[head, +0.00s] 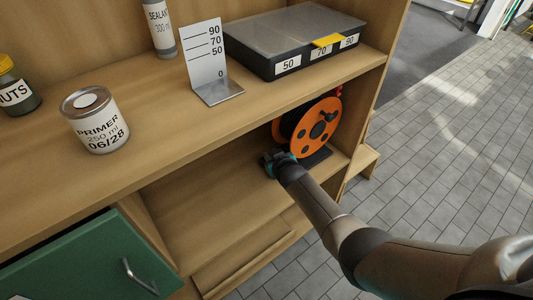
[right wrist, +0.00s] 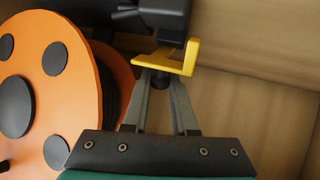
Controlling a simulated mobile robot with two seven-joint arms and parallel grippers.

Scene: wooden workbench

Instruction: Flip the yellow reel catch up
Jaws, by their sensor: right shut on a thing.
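The orange cable reel (head: 316,127) stands on the lower shelf at its right end; its orange disc with dark round spots (right wrist: 58,75) fills the left of the right wrist view. The yellow reel catch (right wrist: 188,60) is a small bent piece beneath a black part (right wrist: 163,18) of the reel stand. My right gripper (right wrist: 160,82) is shut on the yellow catch, its fingertips close together at its lower edge. In the head view my right gripper (head: 270,160) is at the left side of the reel, and the catch is hidden. My left gripper is not in view.
Above on the bench stand a black case (head: 290,33) with a yellow latch, a white scale plate (head: 204,52), a primer can (head: 95,120) and a sealant bottle (head: 161,28). The lower shelf (head: 205,205) is clear left of the reel. A green drawer front (head: 85,262) is lower left.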

